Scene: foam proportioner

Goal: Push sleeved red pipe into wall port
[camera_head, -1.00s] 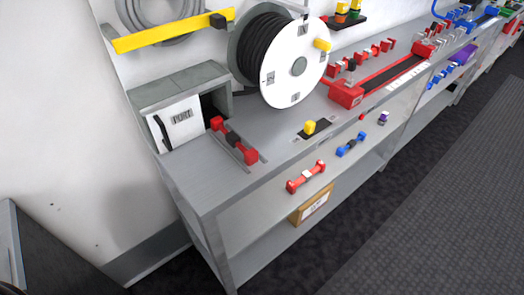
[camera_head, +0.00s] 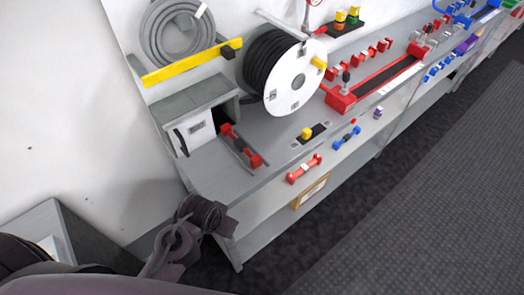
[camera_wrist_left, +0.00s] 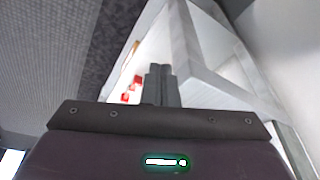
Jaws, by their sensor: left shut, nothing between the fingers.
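The sleeved red pipe (camera_head: 240,147), red at both ends with a dark middle, lies on rails on the grey bench top. Its far end is at the dark opening of the grey port box (camera_head: 197,97); how far it enters, I cannot tell. A white panel marked as the port (camera_head: 199,137) is on the box's left front. My left arm comes in from the bottom left, its wrist end beside the bench's near left corner, apart from the pipe. In the left wrist view my left gripper (camera_wrist_left: 161,70) is shut and empty. My right gripper is not in view.
A cable reel (camera_head: 292,82) stands right of the port box. A yellow bar (camera_head: 192,61) is on the wall above. Another red-ended piece (camera_head: 304,169) and a blue one (camera_head: 347,138) lie along the front. The floor (camera_head: 410,200) at right is clear.

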